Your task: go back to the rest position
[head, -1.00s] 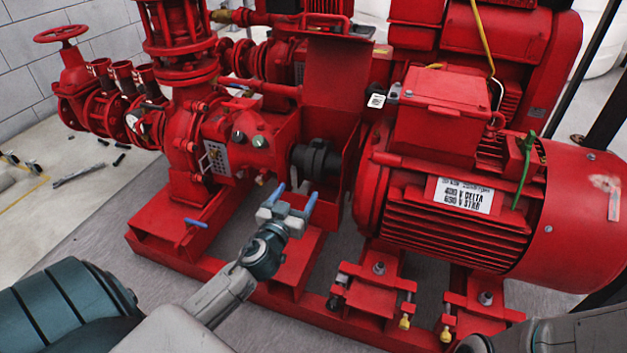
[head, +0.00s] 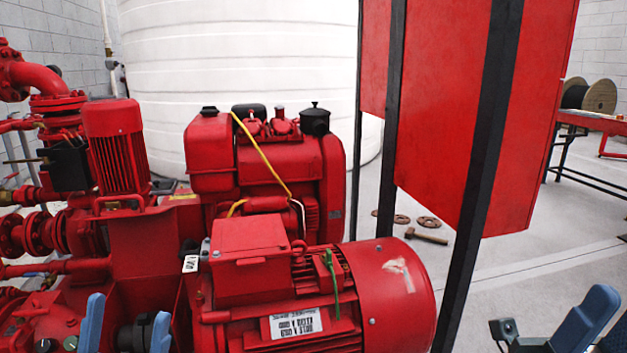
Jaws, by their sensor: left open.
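My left gripper (head: 126,322) shows at the bottom left of the head view. Its two blue fingers point up and stand well apart, with nothing between them. Behind them in the picture is the red pumpset with its dark shaft coupling. My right gripper (head: 572,328) shows in part at the bottom right, with a blue finger and dark parts over the floor. Its lower part is cut off by the frame, so its opening does not show clearly.
The red electric motor (head: 390,290) and red engine (head: 265,160) fill the middle. A red panel (head: 440,110) on black posts stands to their right. A white tank (head: 240,60) is behind. A hammer (head: 427,236) and flanges (head: 428,222) lie on the floor.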

